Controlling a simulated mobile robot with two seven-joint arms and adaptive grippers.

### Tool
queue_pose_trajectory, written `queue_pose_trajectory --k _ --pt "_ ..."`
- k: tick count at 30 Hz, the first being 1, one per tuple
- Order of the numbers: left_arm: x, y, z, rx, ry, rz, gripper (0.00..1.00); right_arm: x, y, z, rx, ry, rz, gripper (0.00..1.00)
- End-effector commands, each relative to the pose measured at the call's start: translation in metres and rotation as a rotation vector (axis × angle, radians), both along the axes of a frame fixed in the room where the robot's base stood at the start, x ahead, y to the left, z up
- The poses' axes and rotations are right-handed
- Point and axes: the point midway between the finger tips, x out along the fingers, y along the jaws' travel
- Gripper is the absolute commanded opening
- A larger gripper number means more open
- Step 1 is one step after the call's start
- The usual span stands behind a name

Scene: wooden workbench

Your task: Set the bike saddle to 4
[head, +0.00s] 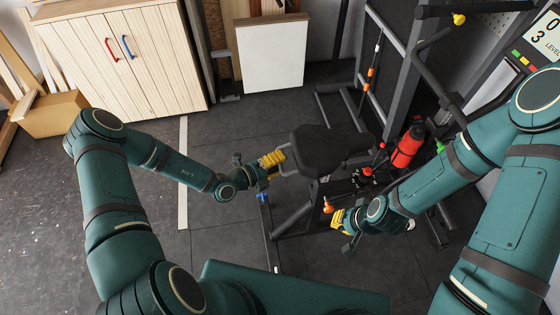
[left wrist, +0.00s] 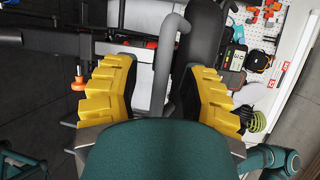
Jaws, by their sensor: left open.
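The black bike saddle (head: 325,148) is in the middle of the head view, above the dark bike frame. A grey bent handle (head: 287,164) sticks out from its left side; it also shows in the left wrist view (left wrist: 167,60). My left gripper (head: 278,158) is at this handle, its yellow fingers open on either side of the grey tube, with gaps visible. My right gripper (head: 338,217) is low beside an orange knob (head: 328,207) on the bike. Its finger opening is too small and partly hidden to judge. The knob also shows in the left wrist view (left wrist: 79,83).
A red bottle (head: 408,147) stands on the bike right of the saddle. A display (head: 545,38) at the top right shows 0, 3 and "LEVEL". A wooden cabinet (head: 125,60) and a white board (head: 270,53) stand behind. Dark floor at the left is clear.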

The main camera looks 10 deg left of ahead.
Motion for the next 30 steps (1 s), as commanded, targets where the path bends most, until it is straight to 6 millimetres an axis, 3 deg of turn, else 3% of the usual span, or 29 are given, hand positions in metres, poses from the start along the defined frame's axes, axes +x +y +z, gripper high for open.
queue_pose_trajectory --k 15,21,30 --pt "-0.066 0.066 0.017 0.002 -0.001 0.003 0.43 0.0 0.0 0.0 0.0 0.0 0.0 0.0" --pt "-0.077 0.076 0.02 0.001 -0.001 0.001 0.43 0.0 0.0 0.0 0.0 0.0 0.0 0.0" --pt "-0.079 0.077 0.021 0.0 -0.001 0.0 0.43 0.0 0.0 0.0 0.0 0.0 0.0 0.0"
